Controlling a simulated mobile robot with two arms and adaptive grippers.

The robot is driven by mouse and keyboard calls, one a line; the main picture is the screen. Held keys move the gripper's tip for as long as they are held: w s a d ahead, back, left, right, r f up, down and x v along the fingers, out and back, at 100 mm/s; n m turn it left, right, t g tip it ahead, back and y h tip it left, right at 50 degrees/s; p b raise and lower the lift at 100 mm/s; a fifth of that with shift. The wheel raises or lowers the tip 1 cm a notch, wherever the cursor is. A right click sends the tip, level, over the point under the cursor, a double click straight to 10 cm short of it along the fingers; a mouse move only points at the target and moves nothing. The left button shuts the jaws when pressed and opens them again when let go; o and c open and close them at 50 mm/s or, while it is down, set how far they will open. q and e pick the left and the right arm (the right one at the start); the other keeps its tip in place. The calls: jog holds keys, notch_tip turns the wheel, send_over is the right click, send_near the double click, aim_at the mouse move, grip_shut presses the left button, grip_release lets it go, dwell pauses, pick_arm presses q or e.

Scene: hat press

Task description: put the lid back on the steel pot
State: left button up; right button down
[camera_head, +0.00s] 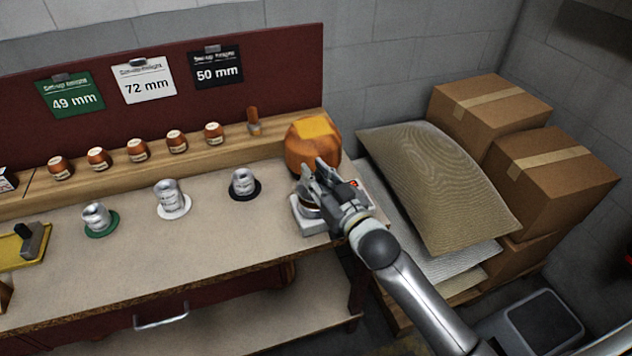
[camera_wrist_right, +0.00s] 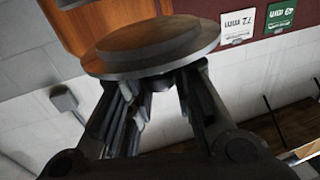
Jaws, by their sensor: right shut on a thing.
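My right gripper (camera_head: 314,178) comes in from the lower right and stands over the white appliance (camera_head: 318,226) at the right end of the bench. In the right wrist view its fingers (camera_wrist_right: 155,82) are shut on the small neck of a round lid (camera_wrist_right: 205,47). The lid has a grey metal rim, and its broad face shows brown. A low round steel shape (camera_head: 308,209) shows below the fingers in the head view. The gripper hides much of it, and I cannot tell whether it is the pot or the lid. My left gripper is not in view.
An orange-brown rounded block (camera_head: 300,150) stands close behind my right gripper. Several metal pieces, including one on a white disc (camera_head: 172,198), stand along the bench. Cardboard boxes (camera_head: 556,168) and a sack (camera_head: 435,180) lie to the right. The bench front (camera_head: 130,270) is clear.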

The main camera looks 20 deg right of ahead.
jog(key=shift+f, duration=1)
jog(key=shift+f, duration=0.4)
jog(key=c, duration=1.3)
grip_release()
